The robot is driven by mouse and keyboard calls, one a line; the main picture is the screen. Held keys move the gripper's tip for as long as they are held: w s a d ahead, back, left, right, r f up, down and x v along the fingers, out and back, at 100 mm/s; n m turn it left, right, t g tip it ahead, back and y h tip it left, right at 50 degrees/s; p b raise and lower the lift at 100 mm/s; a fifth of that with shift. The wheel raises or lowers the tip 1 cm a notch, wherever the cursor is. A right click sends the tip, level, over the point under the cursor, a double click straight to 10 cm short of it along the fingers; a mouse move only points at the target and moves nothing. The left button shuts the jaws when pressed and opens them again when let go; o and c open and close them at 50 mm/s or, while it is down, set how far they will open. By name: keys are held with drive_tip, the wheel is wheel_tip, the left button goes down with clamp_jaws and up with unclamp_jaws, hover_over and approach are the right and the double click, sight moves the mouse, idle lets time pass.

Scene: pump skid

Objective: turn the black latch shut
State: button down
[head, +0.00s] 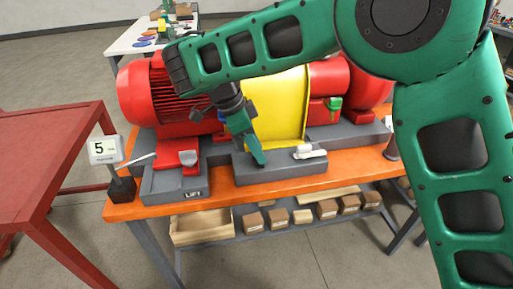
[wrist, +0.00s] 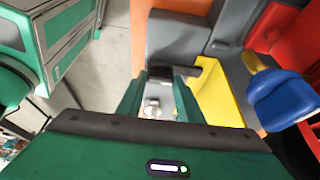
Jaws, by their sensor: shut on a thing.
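My gripper (head: 260,158) reaches down from the upper left to the grey block (head: 285,175) at the front of the orange bench, before the yellow guard. In the wrist view my two green fingers (wrist: 160,82) close on the black latch (wrist: 160,73), a small dark piece between the fingertips. The latch's full outline and angle are hard to tell there. In the head view the latch is hidden by my fingers.
The yellow guard (head: 280,105) stands close behind my gripper. A blue handle (wrist: 280,97) is near it. A white-topped lever (head: 310,152) lies to the right, and a red block (head: 176,158) to the left.

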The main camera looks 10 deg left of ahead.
drive_tip(key=shift+a+r, duration=0.15)
drive_tip(key=c, duration=1.2)
unclamp_jaws()
drive_tip(key=shift+v, duration=5.3)
